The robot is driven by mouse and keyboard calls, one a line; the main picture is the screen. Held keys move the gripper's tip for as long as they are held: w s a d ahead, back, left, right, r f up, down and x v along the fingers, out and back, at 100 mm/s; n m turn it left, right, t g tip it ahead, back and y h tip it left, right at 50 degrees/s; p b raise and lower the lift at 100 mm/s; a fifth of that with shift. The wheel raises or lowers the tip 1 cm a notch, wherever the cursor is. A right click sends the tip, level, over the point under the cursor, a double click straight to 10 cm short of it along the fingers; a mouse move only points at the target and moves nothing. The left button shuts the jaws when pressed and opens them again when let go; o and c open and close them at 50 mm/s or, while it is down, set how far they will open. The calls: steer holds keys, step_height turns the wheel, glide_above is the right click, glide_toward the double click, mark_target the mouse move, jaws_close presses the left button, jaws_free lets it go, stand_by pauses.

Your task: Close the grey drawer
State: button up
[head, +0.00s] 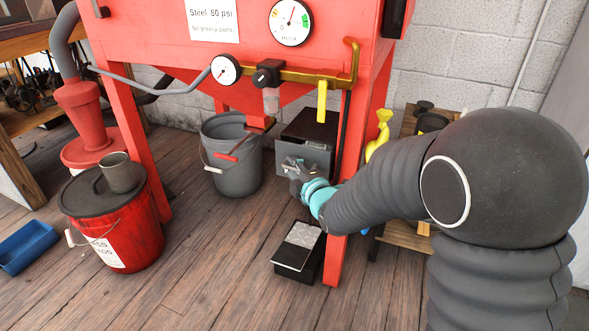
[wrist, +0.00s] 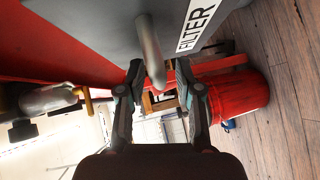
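The grey drawer (head: 303,157) is low behind the red cabinet's front leg, with a dark area above its grey front. I cannot tell how far it stands out. In the wrist view its grey front (wrist: 100,22) fills the top, with a white FILTER label (wrist: 196,25) and a grey bar handle (wrist: 150,50). My gripper (head: 297,177) is at the drawer front in the head view, hiding part of it. In the wrist view my gripper (wrist: 161,80) is open, its fingers on either side of the handle's end with gaps showing.
The red cabinet's front leg (head: 336,258) stands close beside my arm. A grey bucket (head: 232,165) is left of the drawer. A small black bin (head: 311,265) sits on the floor below my gripper. A red bucket (head: 139,229) stands farther left, with open floor between.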

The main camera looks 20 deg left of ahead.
jaws_close()
steer(key=w+b, duration=0.1)
steer(key=w, duration=0.2)
steer(key=shift+w+d+r+b, duration=0.1)
steer(key=shift+w+d+b, duration=0.1)
steer(key=shift+b, duration=0.2)
steer(key=shift+o, duration=1.2)
jaws_free()
steer(key=shift+w, duration=0.15)
steer(key=v, duration=1.2)
